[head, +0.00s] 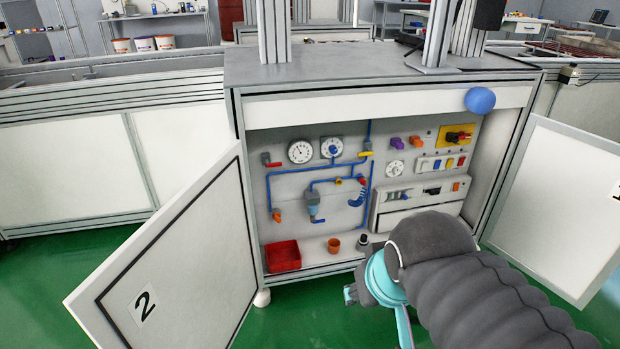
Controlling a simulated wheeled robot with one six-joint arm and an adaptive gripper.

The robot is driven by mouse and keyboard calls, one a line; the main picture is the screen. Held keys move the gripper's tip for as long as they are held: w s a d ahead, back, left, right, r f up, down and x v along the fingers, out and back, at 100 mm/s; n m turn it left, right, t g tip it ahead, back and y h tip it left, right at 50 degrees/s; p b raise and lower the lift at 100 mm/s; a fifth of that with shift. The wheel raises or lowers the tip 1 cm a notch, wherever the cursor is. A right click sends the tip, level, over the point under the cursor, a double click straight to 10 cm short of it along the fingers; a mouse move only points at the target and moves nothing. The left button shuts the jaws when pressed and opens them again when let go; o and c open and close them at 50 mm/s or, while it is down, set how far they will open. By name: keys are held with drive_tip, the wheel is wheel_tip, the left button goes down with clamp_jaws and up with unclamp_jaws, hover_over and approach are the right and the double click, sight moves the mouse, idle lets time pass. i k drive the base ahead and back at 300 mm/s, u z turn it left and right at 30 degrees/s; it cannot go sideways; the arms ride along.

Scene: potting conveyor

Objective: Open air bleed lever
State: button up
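An open cabinet holds a grey panel (290,210) with blue pipes, gauges and several small coloured levers. A red lever (271,163) is at the upper left and a yellow one (366,154) at the top right of the pipes. A small yellow part (338,181) sits mid-pipe, a red one (363,182) beside it, and an orange one (276,215) at the lower left. I cannot tell which is the air bleed lever. My gripper (350,294) is low in front of the cabinet, apart from the panel, mostly hidden by my arm; its opening is unclear.
The left door (180,260), marked 2, and right door (565,205) stand open at the sides. A red bin (282,256), an orange cup (333,246) and a dark object (363,243) stand on the cabinet floor. A blue ball (480,100) is at the upper right.

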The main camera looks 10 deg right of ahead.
sight(266, 164)
drive_tip(key=k, duration=1.3)
drive_tip(key=z, duration=0.85)
drive_tip(key=i, duration=1.4)
drive_tip(key=u, duration=0.6)
drive_tip(key=i, duration=0.45)
drive_tip(key=u, duration=0.4)
